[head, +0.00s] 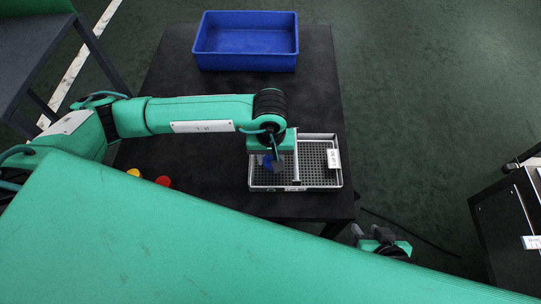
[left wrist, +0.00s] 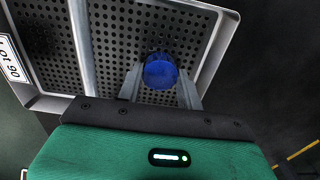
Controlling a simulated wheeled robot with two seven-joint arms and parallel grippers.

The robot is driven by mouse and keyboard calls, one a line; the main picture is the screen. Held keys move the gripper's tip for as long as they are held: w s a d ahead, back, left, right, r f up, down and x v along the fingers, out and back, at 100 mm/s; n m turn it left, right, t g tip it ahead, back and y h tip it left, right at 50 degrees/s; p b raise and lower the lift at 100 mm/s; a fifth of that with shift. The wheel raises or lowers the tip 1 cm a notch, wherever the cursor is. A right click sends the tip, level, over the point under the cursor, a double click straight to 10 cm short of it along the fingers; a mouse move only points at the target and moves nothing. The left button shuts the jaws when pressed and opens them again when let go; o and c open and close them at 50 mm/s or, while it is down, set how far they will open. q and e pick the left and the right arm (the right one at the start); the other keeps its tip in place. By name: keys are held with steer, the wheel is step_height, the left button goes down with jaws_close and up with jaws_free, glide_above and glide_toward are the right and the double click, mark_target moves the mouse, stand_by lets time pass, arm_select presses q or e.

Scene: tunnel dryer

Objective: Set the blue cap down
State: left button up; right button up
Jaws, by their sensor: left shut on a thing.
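The blue cap (head: 267,161) is between the fingers of my left gripper (head: 272,163), which is shut on it. In the left wrist view the blue cap (left wrist: 161,71) shows as a round top between the fingertips (left wrist: 161,80). It is over the perforated floor of a grey metal tray (head: 318,187), in the compartment away from the white label. I cannot tell whether the cap touches the tray floor. My right gripper (head: 372,236) is low at the right, beyond the table's front right corner, apart from the tray; its opening is unclear.
A divider (left wrist: 83,45) splits the tray; the labelled compartment looks empty. A yellow object (head: 134,172) and a red object (head: 163,181) are on the black table (head: 180,100) at the left. A blue bin (head: 246,62) is at the back. My green arm hides the front.

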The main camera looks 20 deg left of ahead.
arm_select(q)
steer(key=shift+f, duration=0.1)
steer(key=o, duration=1)
steer(key=shift+c, duration=0.2)
arm_select(e)
steer(key=shift+w+a, duration=0.2)
steer(key=shift+a, duration=0.05)
arm_select(q)
steer(key=shift+r, duration=0.2)
step_height(320, 180, up, 12)
steer(key=p, duration=0.1)
arm_select(e)
steer(key=d, duration=0.1)
steer(key=s+d+g, duration=0.1)
steer(key=d+h, duration=0.1)
steer(key=shift+s+r+g, duration=0.3)
steer(key=shift+s, duration=0.1)
